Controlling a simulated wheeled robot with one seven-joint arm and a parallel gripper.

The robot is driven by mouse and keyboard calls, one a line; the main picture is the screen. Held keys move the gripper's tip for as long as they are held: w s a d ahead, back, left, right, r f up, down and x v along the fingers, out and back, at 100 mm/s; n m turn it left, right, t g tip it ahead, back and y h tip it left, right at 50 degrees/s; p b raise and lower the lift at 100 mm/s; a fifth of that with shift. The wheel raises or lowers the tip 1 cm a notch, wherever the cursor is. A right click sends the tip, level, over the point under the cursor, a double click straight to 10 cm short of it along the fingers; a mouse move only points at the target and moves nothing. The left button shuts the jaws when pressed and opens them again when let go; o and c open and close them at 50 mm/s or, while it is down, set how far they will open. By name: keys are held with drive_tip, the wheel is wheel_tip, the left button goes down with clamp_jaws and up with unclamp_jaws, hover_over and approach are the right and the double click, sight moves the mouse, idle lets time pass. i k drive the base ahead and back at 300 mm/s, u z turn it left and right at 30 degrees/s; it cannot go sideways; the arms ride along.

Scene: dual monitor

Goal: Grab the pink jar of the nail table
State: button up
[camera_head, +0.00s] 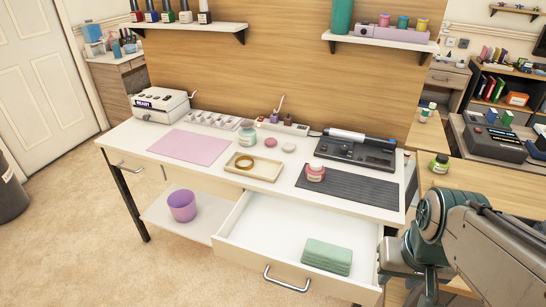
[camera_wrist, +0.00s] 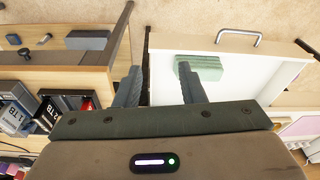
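A small pink jar (camera_head: 315,172) with a white lid stands upright on the dark ridged mat (camera_head: 350,187), on the right part of the white nail table (camera_head: 215,168). My gripper (camera_wrist: 160,72) is open in the wrist view, with its two fingers apart and nothing between them. My arm shows at the lower right of the head view, right of the table; the fingers cannot be made out there. The wrist view, turned over, shows the drawer, not the jar.
The table's drawer (camera_head: 270,248) is pulled open, with folded green cloths (camera_head: 327,257) inside. A purple pot (camera_head: 182,205) stands on the lower shelf.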

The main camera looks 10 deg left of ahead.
sight(313, 176)
drive_tip(key=u, duration=0.45)
drive_tip(key=i, duration=1)
drive_tip(key=u, duration=0.05)
